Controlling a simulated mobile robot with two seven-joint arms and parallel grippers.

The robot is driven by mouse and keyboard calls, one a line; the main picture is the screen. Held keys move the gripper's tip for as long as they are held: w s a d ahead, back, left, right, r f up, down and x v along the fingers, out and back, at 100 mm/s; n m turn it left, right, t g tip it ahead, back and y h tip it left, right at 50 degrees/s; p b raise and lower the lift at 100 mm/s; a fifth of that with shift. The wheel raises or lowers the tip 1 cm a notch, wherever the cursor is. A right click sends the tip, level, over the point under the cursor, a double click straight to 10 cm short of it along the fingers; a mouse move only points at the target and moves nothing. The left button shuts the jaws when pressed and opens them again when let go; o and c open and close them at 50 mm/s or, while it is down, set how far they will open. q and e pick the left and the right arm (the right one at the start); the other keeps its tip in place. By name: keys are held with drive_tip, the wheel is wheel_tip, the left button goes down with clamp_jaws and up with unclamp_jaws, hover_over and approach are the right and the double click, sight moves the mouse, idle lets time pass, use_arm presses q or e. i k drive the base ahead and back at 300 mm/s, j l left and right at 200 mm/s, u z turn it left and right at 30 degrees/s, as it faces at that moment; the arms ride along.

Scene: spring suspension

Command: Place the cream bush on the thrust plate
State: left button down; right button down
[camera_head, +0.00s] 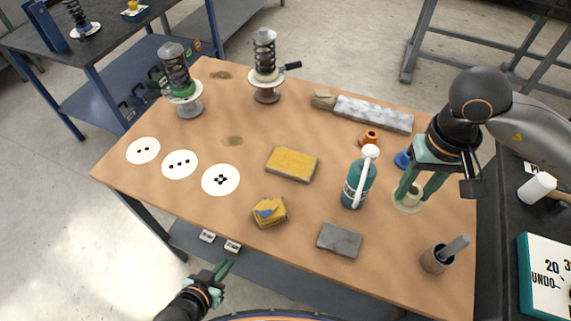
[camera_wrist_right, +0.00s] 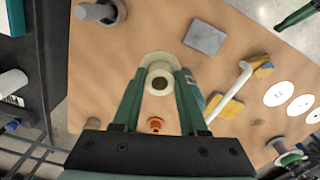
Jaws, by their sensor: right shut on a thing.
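The cream bush (camera_head: 412,190) is a short hollow ring between the fingertips of my right gripper (camera_head: 414,193). It shows in the right wrist view (camera_wrist_right: 160,81), with my right fingers (camera_wrist_right: 162,78) shut on its two sides. A wider pale cream disc (camera_head: 407,206) is directly below the bush, at the right side of the table; it also shows in the wrist view (camera_wrist_right: 154,60). I cannot tell whether bush and disc touch, nor surely which part is the thrust plate. My left gripper (camera_head: 225,268) is off the table's front edge, empty; its finger gap is unclear.
A teal bottle (camera_head: 359,182), a blue ring (camera_head: 402,160) and an orange part (camera_head: 368,138) are near my right gripper. A grey cup with a tool (camera_head: 437,259) and a grey block (camera_head: 340,240) are in front. Two spring stands (camera_head: 265,65) are at the back.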

sight(291, 162)
drive_tip(key=k+l+u, duration=0.1)
drive_tip(key=u, duration=0.2)
drive_tip(key=k+u, duration=0.35)
drive_tip(key=i+j, duration=0.35)
drive_tip(key=i+j+z, duration=0.1)
drive_tip(key=i+j, duration=0.25)
drive_tip(key=j, duration=0.25)
drive_tip(key=z, duration=0.05)
